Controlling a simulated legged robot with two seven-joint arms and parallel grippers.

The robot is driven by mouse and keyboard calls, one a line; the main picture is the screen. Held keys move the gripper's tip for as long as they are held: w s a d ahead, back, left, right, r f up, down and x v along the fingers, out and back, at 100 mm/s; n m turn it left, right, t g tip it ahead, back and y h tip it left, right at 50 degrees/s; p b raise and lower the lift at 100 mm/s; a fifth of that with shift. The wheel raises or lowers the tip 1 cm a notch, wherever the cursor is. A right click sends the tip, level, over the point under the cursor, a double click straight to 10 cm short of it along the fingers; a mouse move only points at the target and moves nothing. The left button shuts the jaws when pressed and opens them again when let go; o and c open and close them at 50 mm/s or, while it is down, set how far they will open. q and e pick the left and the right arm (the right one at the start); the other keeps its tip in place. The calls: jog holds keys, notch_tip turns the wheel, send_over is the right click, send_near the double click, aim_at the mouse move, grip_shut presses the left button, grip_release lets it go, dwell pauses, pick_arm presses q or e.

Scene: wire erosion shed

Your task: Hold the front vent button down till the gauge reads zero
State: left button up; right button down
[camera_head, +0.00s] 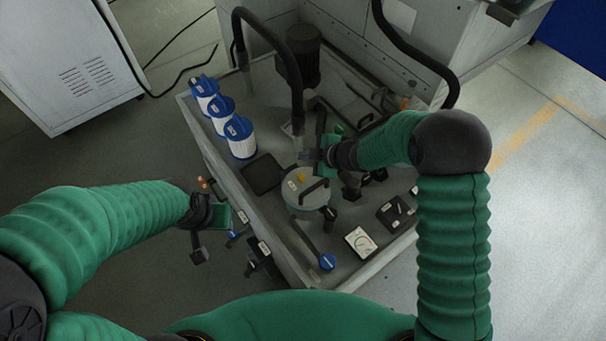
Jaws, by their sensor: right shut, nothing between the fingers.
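A round filter housing (309,193) with a pale lid and a black handle stands in the middle of the tray. A small yellow button (301,177) sits on its lid. A white gauge (360,241) with a dial lies near the tray's front right; its needle is too small to read. My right gripper (312,157) is shut and empty, just behind the lid and apart from the yellow button as far as I can tell. It hides what lies behind. My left gripper (205,250) hangs outside the tray's left wall; its finger opening is unclear.
Several blue-capped white filter cartridges (241,138) stand along the tray's (198,138) left side. A black hose (297,75) comes down behind the housing. A blue-knobbed lever (327,262) is at the front. A black box (397,212) lies right of the gauge.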

aim_at(304, 178)
jog(key=f+b, duration=0.1)
jog(key=f, duration=0.1)
jog(key=w+f+b, duration=0.1)
jog(key=shift+a+f+b, duration=0.25)
jog(key=shift+a+b, duration=0.05)
jog(key=shift+a, duration=0.05)
jog(key=f+b, duration=0.5)
jog(key=shift+s, duration=0.2)
jog(key=shift+d+f+b, duration=0.15)
jog(key=shift+f+b, duration=0.2)
jog(key=shift+f, duration=0.1)
jog(key=shift+r, duration=0.1)
jog(key=shift+a, duration=0.25)
jog(key=shift+d, duration=0.15)
dwell(0.4)
jog(key=shift+f, duration=0.35)
